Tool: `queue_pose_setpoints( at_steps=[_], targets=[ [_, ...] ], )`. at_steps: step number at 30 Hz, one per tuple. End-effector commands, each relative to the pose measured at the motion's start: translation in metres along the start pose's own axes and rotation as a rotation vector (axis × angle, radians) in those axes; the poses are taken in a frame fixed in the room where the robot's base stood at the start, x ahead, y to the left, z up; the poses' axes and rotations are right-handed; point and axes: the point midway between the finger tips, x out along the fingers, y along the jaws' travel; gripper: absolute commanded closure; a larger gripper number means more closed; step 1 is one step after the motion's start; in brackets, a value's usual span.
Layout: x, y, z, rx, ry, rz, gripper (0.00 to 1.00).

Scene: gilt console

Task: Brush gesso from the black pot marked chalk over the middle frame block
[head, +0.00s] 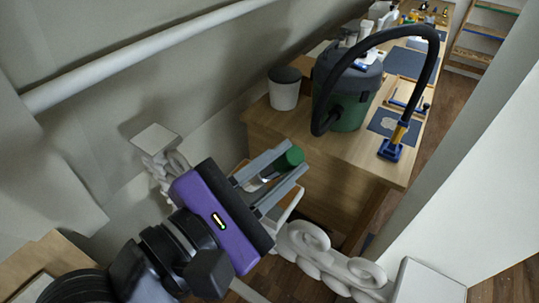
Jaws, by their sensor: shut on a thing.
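My purple gripper (272,182) is in the lower middle of the head view, with its two grey fingers pointing up and right. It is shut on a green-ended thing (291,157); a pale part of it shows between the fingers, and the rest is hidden. I cannot tell whether it is a brush. White carved scrollwork (322,262) lies below and right of my gripper, and another pale block (155,138) shows to its left. I cannot tell which, if any, is the middle frame block. No black pot with a readable chalk mark can be made out.
A wooden bench (262,124) runs away to the upper right. On it stand a white bucket with a dark lid (284,92) and a grey-green vacuum (348,105) with an arching black hose and blue nozzle (390,150). A white wall pipe (130,58) crosses the upper left.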

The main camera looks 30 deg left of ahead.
Motion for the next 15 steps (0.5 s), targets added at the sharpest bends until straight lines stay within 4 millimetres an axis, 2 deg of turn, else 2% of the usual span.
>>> queue_pose_setpoints(
  at_steps=[15],
  targets=[
    [0.004,-0.024,0.017,-0.003,0.000,-0.003,1.00]
  ],
)
